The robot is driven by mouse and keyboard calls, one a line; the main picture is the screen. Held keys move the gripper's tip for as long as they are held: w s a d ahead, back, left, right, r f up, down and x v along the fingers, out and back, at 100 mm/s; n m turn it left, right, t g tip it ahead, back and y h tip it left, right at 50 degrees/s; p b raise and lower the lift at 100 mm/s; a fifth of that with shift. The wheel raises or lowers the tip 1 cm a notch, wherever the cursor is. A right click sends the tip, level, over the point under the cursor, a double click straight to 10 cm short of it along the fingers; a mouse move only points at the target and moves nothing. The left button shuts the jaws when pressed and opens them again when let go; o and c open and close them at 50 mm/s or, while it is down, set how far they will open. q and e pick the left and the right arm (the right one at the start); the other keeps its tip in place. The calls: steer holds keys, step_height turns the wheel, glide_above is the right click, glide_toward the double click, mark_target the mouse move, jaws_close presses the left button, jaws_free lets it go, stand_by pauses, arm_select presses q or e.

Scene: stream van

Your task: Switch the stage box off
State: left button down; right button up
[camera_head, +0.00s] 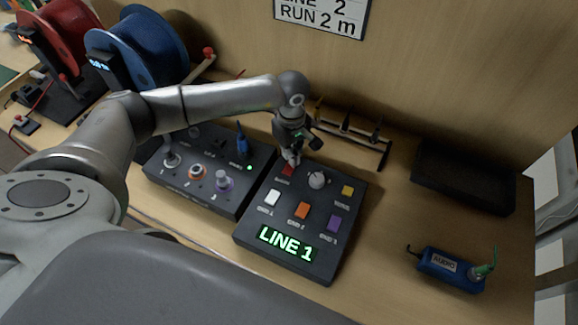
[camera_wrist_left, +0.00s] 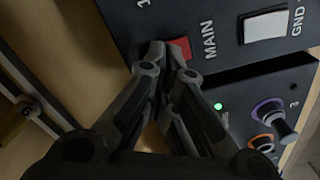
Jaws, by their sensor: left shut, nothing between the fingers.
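Two dark boxes stand side by side on the bench; I cannot read which is the stage box. The right box (camera_head: 262,222) has a lit green "LINE 1" display, a grey knob (camera_head: 317,180) and several coloured buttons. Its red button (camera_head: 287,170), labelled MAIN, also shows in the left wrist view (camera_wrist_left: 182,46). Contact is hard to tell. My right gripper is out of view.
A blue reel (camera_head: 150,45) and a red reel (camera_head: 70,35) stand back left. A small rack (camera_head: 355,138) is behind the right box. A black block (camera_head: 462,177) and a blue AUDIO box (camera_head: 447,268) lie at right. Bare wood lies between.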

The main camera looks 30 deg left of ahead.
arm_select(q)
steer(key=shift+f+b, duration=1.15)
steer(key=shift+f, duration=0.05)
stand_by(0.4)
steer(key=shift+s+r, duration=0.1)
steer(key=shift+r+p, duration=0.55)
steer(key=shift+r, duration=0.3)
steer(key=shift+r+p, duration=1.15)
steer(key=shift+r, duration=1.45)
